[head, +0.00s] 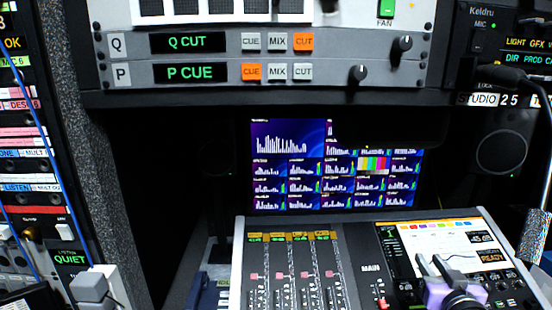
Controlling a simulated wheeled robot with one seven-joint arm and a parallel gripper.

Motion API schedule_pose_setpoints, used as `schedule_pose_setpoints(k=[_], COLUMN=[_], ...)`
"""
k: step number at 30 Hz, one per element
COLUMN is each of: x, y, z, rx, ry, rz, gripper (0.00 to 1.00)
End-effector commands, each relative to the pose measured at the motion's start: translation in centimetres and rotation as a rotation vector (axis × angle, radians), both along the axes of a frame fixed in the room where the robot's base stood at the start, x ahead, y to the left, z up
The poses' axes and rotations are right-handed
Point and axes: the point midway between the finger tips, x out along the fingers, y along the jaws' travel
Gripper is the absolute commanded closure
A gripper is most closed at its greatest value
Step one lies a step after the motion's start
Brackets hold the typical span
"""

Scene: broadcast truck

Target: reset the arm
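My gripper (430,261) shows at the lower right, over the right part of the mixing console (237,262). Its two dark fingers point up and away, with a gap between them and nothing visible held. Behind them is a purple and black body, cut off by the bottom edge. The fingers overlap the lower part of the console's lit screen (440,238). I cannot tell whether they touch the console.
A rack panel with Q CUT and P CUE displays (189,73) overhangs the console. Multiview monitors (290,140) stand behind it. A left rack (20,165) carries blue cables. A microphone (533,235) is at the right edge. A grey block (90,287) is at lower left.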

Motion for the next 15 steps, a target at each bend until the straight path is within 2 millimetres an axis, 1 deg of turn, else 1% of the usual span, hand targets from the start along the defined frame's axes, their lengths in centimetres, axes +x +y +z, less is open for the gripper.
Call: schedule_pose_setpoints(k=[1, 5, 6, 8, 9, 11, 12, 14, 15], x=[-1.6, -5.7, -7.1, -9.2, -10.6, -12.9, -14.4, -16.7, -18.2], y=[1.4, 3.9, 4.7, 5.7, 6.4, 7.3, 7.8, 8.8, 9.2], z=[-1.0, -2.2, -2.5, -3.0, -3.3, -3.7, -3.8, -4.2, -4.3], rx=[0.022, 0.057, 0.066, 0.075, 0.083, 0.091, 0.094, 0.098, 0.099], ry=[-0.028, -0.103, -0.123, -0.148, -0.163, -0.182, -0.194, -0.206, -0.213], rz=[-0.003, -0.023, -0.028, -0.037, -0.041, -0.048, -0.053, -0.057, -0.060], gripper=[0.73, 0.73, 0.73, 0.73, 0.73, 0.73, 0.73, 0.73, 0.73])
